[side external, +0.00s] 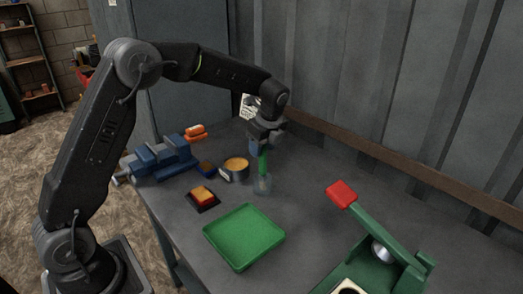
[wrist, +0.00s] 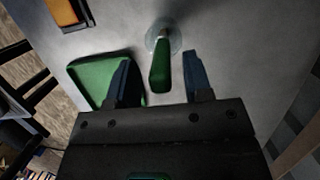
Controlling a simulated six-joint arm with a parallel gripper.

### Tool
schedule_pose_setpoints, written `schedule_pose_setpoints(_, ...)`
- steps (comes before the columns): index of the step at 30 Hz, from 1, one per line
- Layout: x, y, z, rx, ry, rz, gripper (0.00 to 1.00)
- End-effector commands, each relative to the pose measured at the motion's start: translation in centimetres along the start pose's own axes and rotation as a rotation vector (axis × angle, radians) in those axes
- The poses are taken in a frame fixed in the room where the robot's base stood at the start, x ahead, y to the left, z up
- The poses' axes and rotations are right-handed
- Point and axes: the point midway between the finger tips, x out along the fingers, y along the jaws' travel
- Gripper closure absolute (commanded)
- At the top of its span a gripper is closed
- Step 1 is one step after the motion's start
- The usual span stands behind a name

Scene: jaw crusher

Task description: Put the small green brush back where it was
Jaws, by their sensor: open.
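The small green brush (side external: 263,163) stands upright in a clear glass (side external: 263,185) on the table, with its green handle up. In the wrist view the brush handle (wrist: 160,72) lies between the two fingers, and the glass (wrist: 151,38) shows beyond it as a round rim. My gripper (side external: 262,146) is above the glass, pointing down at the top of the handle. Its fingers (wrist: 160,65) are apart, with a visible gap on each side of the handle. The brush's lower end is hard to make out inside the glass.
A green tray (side external: 243,236) lies in front of the glass. A tin with orange contents (side external: 236,165), a small orange-topped block (side external: 203,195) and a blue vise (side external: 160,157) stand to the left. A green jaw crusher with a red-ended lever (side external: 341,194) stands at the right.

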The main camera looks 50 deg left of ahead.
Motion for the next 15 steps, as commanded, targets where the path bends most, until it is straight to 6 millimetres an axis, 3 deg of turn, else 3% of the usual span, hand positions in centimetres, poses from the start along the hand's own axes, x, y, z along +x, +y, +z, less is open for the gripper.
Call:
schedule_pose_setpoints(9, -6.8, -0.1, -0.1, 0.0, 0.0, -0.005, 0.54)
schedule_pose_setpoints(15, -9.6, 0.0, 0.0, -0.001, -0.001, -0.001, 0.54)
